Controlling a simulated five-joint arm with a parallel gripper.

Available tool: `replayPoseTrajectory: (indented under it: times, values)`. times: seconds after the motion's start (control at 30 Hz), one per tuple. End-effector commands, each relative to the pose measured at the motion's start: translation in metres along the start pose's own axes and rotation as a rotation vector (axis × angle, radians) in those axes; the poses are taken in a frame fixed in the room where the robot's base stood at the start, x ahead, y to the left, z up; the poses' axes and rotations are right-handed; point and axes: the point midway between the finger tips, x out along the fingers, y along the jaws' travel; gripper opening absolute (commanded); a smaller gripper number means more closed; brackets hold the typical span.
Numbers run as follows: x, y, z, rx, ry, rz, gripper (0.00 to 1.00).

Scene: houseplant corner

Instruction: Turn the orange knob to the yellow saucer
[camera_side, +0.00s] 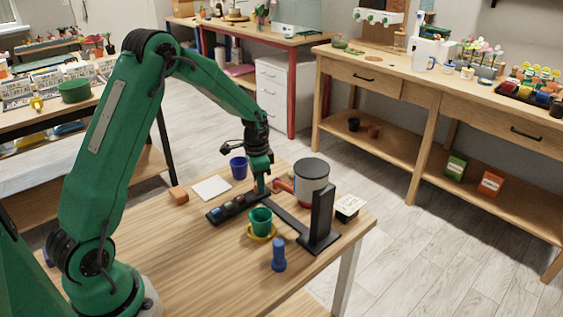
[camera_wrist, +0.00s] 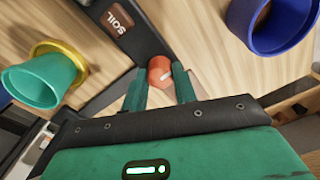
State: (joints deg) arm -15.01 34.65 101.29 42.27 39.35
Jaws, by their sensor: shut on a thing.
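The orange knob (camera_wrist: 159,68) sits between the fingers of my gripper (camera_wrist: 160,84) in the wrist view, with a short white mark on its face. My gripper is shut on it. In the side view my gripper (camera_side: 262,188) reaches down to the dark panel, and I cannot make out the knob there. The yellow saucer (camera_side: 250,236) lies on the table in front of the panel, with a teal pot (camera_side: 261,219) on it. In the wrist view the yellow saucer (camera_wrist: 79,65) is at the left, partly hidden by the pot. The mark does not clearly point at the saucer.
A dark panel (camera_wrist: 89,12) with a SOIL label runs beside the knob. A blue pot (camera_side: 238,168) stands behind my gripper. A grey can (camera_side: 313,178), a black stand (camera_side: 321,220) and a blue bottle (camera_side: 279,255) are to the right. The table's front left is clear.

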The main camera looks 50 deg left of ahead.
Motion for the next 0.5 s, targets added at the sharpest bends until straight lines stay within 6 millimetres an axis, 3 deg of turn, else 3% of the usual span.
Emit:
replayPoseTrajectory:
  times: [0.5]
  values:
    - [-0.0003, 0.0031, -0.0006, -0.346, -0.019, 0.011, 0.05]
